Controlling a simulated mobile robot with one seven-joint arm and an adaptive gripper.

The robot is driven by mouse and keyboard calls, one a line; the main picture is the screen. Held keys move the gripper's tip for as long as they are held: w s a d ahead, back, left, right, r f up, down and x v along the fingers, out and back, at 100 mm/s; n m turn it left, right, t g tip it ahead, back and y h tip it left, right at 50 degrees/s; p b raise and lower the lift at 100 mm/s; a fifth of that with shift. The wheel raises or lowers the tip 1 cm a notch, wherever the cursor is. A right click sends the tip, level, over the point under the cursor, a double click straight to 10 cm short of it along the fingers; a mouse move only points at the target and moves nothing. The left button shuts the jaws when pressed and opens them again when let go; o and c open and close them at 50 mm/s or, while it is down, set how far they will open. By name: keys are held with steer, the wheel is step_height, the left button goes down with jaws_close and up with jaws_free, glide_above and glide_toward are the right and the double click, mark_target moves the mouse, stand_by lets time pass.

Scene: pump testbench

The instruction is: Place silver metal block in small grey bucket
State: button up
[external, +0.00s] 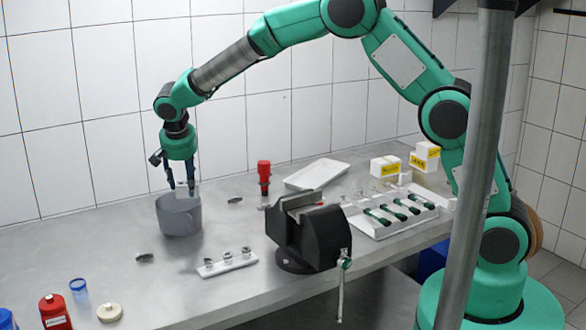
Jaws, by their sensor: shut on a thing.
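The small grey bucket (180,216) stands upright on the metal bench at the left of centre in the external view. My gripper (182,187) points down directly over the bucket's mouth. It is shut on the silver metal block (187,189), a small pale piece between the fingers at about rim height. The fingers partly cover the block, and I cannot tell whether its lower part is inside the bucket or touches the rim.
A black vise (308,235) stands right of the bucket. A red bottle (264,177), a white tray (317,174) and a rack of green-handled tools (395,212) are further right. A white holder (227,264) lies in front. A red canister (55,312) stands front left.

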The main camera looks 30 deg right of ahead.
mark_target(177, 182)
steer(key=shift+w+a+f, duration=0.1)
steer(key=shift+w+a, duration=0.35)
steer(key=shift+w, duration=0.3)
steer(key=shift+w+a, duration=0.4)
steer(key=shift+w, duration=0.3)
steer(key=shift+f, duration=0.1)
steer(key=shift+f+b, duration=0.5)
steer(key=shift+f, duration=1.15)
steer(key=shift+f+b, duration=0.45)
steer(key=shift+f, duration=0.2)
steer(key=o, duration=1.4)
steer(key=shift+r, duration=0.2)
steer(key=shift+r+p, duration=0.55)
steer(key=p+v, duration=0.1)
steer(key=v, duration=1)
steer(key=shift+s+r+p, duration=0.2)
steer(key=shift+r+p, duration=0.15)
